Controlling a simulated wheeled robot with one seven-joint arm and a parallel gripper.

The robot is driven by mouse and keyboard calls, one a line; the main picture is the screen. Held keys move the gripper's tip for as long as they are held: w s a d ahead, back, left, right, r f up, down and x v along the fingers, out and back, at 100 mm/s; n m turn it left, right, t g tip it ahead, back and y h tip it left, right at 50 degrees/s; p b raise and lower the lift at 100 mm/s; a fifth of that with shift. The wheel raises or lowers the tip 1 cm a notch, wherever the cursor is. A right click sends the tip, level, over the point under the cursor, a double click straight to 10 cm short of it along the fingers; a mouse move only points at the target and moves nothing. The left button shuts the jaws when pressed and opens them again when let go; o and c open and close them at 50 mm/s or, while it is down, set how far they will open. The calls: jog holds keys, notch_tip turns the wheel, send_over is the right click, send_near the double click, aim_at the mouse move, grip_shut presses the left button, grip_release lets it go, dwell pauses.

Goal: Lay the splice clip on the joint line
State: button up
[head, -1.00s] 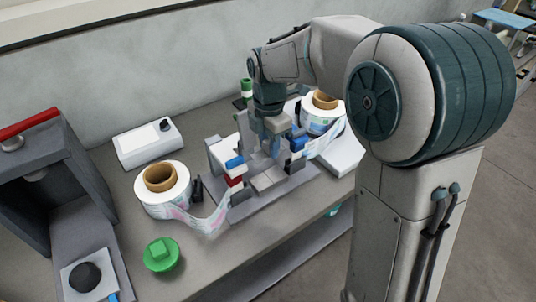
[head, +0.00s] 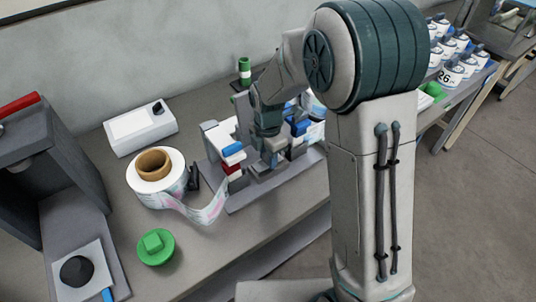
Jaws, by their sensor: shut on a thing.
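My gripper (head: 268,158) points down over the middle of the grey splicing fixture (head: 240,201), low between its blocks. It is shut on a small piece, taken as the splice clip; the fingers and the fixture hide it, so its shape and any contact with the fixture cannot be told. The joint line is also hidden under the gripper. A printed label web (head: 205,212) runs from the left label reel (head: 146,185) to the fixture's left side. Blue-topped blocks stand left (head: 233,149) and right (head: 298,127) of the gripper. The right reel is mostly hidden behind my arm.
A white box (head: 140,128) stands behind the left reel. A green knobbed disc (head: 156,247) lies near the bench front. A dark grey machine (head: 45,165) stands at left. A green-and-white cylinder (head: 244,72) stands behind the fixture. Several labelled bottles (head: 457,72) stand at far right.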

jog(key=shift+f, duration=0.2)
jog(key=o, duration=0.9)
jog(key=shift+o, duration=0.2)
jog(key=shift+r, duration=0.15)
notch_tip(320, 180, up, 12)
jog(key=s+d+r+m+t, duration=0.1)
jog(key=s+d+m, duration=0.6)
jog(key=m, duration=0.5)
jog(key=s+d+r+m+t, duration=0.1)
jog(key=s+d+m+t, duration=0.1)
jog(key=s+d+m, duration=0.5)
jog(key=shift+s+r+m, duration=0.15)
jog(key=shift+s+m, duration=2.45)
jog(key=shift+m, duration=0.3)
